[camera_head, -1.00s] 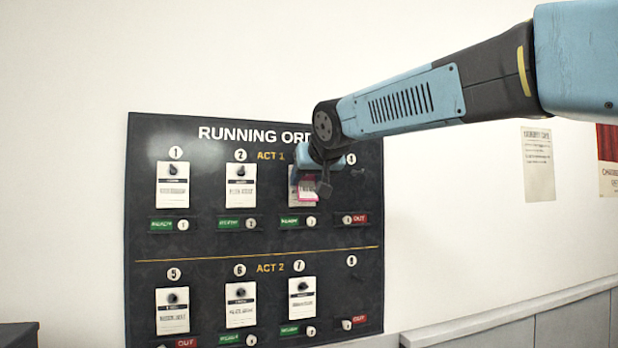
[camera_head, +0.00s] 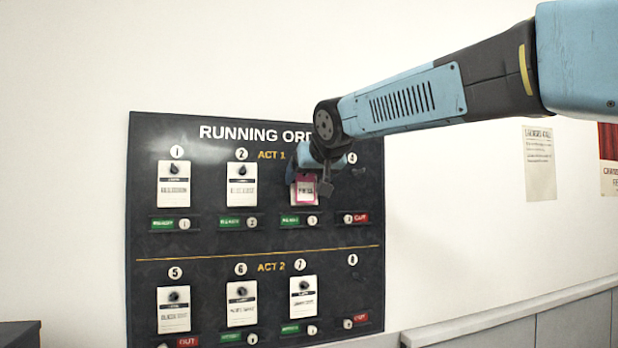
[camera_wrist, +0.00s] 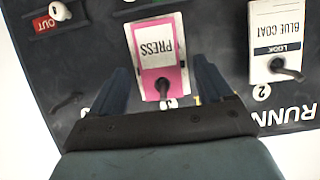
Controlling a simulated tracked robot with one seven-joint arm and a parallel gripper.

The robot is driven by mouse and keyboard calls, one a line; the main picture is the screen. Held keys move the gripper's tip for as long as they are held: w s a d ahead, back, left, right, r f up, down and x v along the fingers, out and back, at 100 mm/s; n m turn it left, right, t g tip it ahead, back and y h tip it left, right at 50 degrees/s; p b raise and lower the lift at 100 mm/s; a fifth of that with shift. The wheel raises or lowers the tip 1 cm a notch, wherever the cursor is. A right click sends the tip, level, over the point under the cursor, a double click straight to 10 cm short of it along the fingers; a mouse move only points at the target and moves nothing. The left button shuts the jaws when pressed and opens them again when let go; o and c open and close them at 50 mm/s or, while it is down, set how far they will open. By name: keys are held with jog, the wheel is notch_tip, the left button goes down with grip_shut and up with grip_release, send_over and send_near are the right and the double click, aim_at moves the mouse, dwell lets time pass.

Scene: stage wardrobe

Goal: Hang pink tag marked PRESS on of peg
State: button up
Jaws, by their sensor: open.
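The pink-bordered tag marked PRESS (camera_wrist: 157,57) hangs on the peg (camera_wrist: 162,88) under number 3, which comes through its top. A white card shows behind the tag's edge. In the head view the tag (camera_head: 306,191) hangs nearly straight, partly covered by my gripper (camera_head: 318,178). In the wrist view, where lettering is upside down, my gripper (camera_wrist: 164,80) is open, with one finger on each side of the tag's top and gaps between them and the tag.
The black running-order board (camera_head: 210,258) has numbered pegs. Several hold white cards, such as the BLUE COAT card (camera_wrist: 277,28) on peg 2. Pegs 4 (camera_head: 352,171) and 8 (camera_head: 354,275) are bare. Small READY and OUT sliders sit below the pegs.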

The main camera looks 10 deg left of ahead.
jog(key=shift+s, duration=0.1)
jog(key=v, duration=1.3)
jog(key=shift+s+d, duration=0.2)
jog(key=shift+d, duration=0.05)
jog(key=d+f+m+h, duration=0.2)
jog(key=d+f+h, duration=0.1)
jog(key=d+f, duration=0.75)
jog(key=s+d+f+m+g+h, duration=0.2)
jog(key=s+d+f, duration=0.5)
jog(key=d+f, duration=0.4)
jog(key=s+d+f+m+g+h, duration=0.1)
jog(key=s+d+f+m+g, duration=0.1)
jog(key=s+d+f, duration=0.6)
jog(key=d+f+g, duration=0.1)
jog(key=d+f, duration=0.3)
jog(key=f, duration=0.2)
jog(key=shift+s+f+g+h, duration=0.2)
jog(key=shift+s+g+h, duration=0.1)
jog(key=shift+g+h, duration=0.1)
